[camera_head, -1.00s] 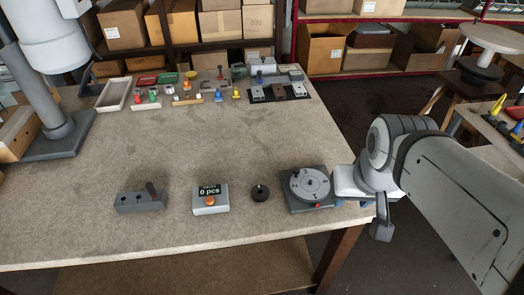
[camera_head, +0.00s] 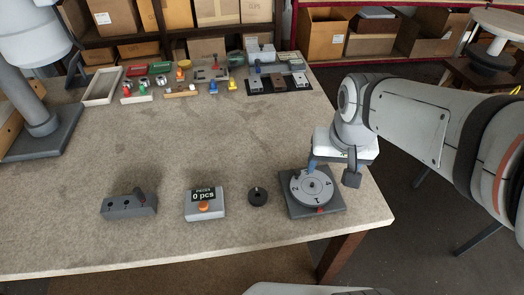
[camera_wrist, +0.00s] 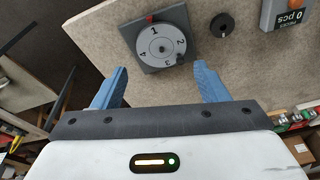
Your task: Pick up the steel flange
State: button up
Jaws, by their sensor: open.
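I cannot make out a steel flange for certain. A small dark round piece with a raised centre (camera_head: 258,196) lies on the table; it also shows in the wrist view (camera_wrist: 222,26). To its right, a grey numbered disc (camera_head: 318,188) sits on a square dark base; it shows in the wrist view (camera_wrist: 160,46) too. My gripper (camera_wrist: 160,67) is open, with its two blue fingers apart and nothing between them.
A counter box reading 0 pcs (camera_head: 204,204) and a grey block with holes and a lever (camera_head: 129,205) stand left of the dark piece. Small coloured parts, a pale tray (camera_head: 102,86) and a dark mat (camera_head: 279,84) are at the back. The table's middle is clear.

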jog(key=shift+o, duration=1)
jog(key=w+a+f+g+b, duration=0.1)
jog(key=w+a+f, duration=0.3)
jog(key=a+f, duration=0.1)
jog(key=shift+w+a+f, duration=0.25)
jog(key=shift+w+a, duration=0.1)
jog(key=shift+a, duration=0.15)
jog(key=g+b, duration=0.2)
send_over(257, 192)
notch_tip(257, 192, down, 10)
jog(key=f, duration=0.5)
jog(key=s+f+p, duration=0.1)
jog(key=f, duration=0.1)
jog(key=shift+d+f, duration=0.15)
jog(key=shift+d, duration=0.05)
jog(key=shift+c, duration=0.4)
jog(key=c, duration=1.3)
